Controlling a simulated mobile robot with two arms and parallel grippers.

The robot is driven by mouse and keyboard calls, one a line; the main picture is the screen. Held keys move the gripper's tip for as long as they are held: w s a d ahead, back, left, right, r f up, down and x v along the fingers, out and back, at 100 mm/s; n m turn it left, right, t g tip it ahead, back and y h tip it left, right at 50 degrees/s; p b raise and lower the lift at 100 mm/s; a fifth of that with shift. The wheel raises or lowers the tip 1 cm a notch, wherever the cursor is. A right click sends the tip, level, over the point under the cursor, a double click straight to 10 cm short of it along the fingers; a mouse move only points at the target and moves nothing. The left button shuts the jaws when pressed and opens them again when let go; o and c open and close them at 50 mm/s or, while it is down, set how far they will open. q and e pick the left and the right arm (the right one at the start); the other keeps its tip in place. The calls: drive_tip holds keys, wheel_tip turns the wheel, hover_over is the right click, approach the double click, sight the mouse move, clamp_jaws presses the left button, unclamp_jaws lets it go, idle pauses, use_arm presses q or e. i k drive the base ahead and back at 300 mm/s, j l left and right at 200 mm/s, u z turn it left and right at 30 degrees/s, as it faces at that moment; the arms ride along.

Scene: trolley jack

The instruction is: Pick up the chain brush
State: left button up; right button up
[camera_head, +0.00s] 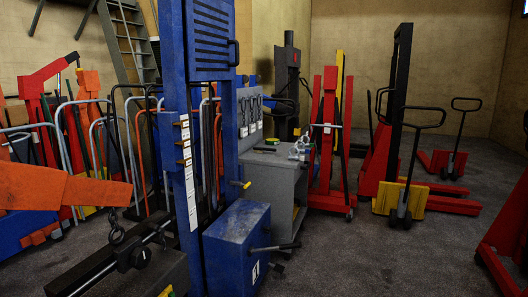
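I cannot make out a chain brush for certain. A small dark object with a yellow-green part (265,149) lies on top of the grey cabinet (262,169); it is too small to tell what it is. Beside it on the same top is a cluster of light metal pieces (299,149). Neither of my grippers shows in the head view.
A blue column (180,110) with a blue box (236,245) stands in front of the cabinet's left side. An orange beam with a hanging chain (116,232) is at the left. Red trolley equipment (328,140) and a yellow-fronted lift (399,199) stand right; grey floor is open at the front right.

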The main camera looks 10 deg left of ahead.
sight(256, 150)
drive_tip(key=i+l+z, duration=0.15)
drive_tip(key=i, duration=0.2)
drive_tip(key=i+l+z, duration=0.1)
drive_tip(key=i, duration=0.65)
drive_tip(key=i+l+z, duration=0.1)
drive_tip(key=i+l, duration=0.2)
drive_tip(key=i, duration=0.45)
drive_tip(key=i+l+z, duration=0.1)
drive_tip(key=i, duration=2.85)
